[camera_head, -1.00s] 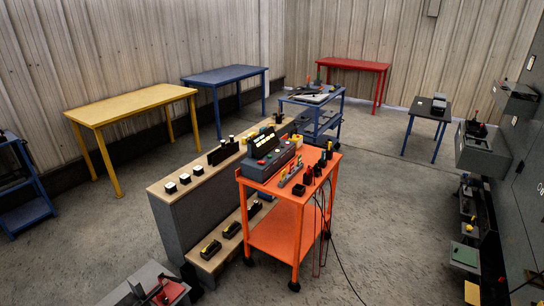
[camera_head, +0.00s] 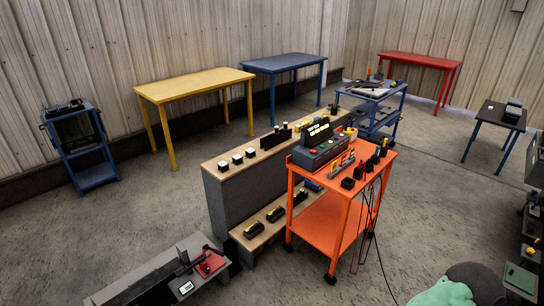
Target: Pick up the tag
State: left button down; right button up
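I cannot make out with certainty which thing is the tag. Small red and yellow pieces (camera_head: 342,164) stand in a grey strip on the orange cart (camera_head: 318,239), beside a dark control box (camera_head: 322,149) with coloured buttons. A red piece (camera_head: 211,264) lies on the low grey bench (camera_head: 187,288) at the bottom left, with a small dark device with a light face (camera_head: 184,285) near it. Neither of my grippers shows in this view, so their hold is hidden.
A wooden-topped grey counter (camera_head: 224,171) stands left of the cart and a blue cart (camera_head: 373,105) behind it. Yellow (camera_head: 190,86), blue (camera_head: 285,62) and red (camera_head: 420,60) tables line the walls. Dark cables hang from the orange cart to the floor.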

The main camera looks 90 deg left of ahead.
aim_at(343, 158)
jog(key=i+j+u, duration=0.1)
jog(key=u, duration=0.35)
jog(key=i+j+u, duration=0.1)
jog(key=u, duration=0.3)
jog(key=i+u, duration=0.1)
jog(key=u, duration=0.35)
jog(key=i+u, duration=0.1)
jog(key=u, duration=0.35)
jog(key=i+u, duration=0.15)
jog(key=u, duration=0.3)
jog(key=i+l+u, duration=0.9)
jog(key=l, duration=0.25)
jog(key=i+l+u, duration=0.3)
jog(key=l, duration=0.15)
jog(key=i+l, duration=0.1)
jog(key=l, duration=0.7)
jog(key=i, duration=0.05)
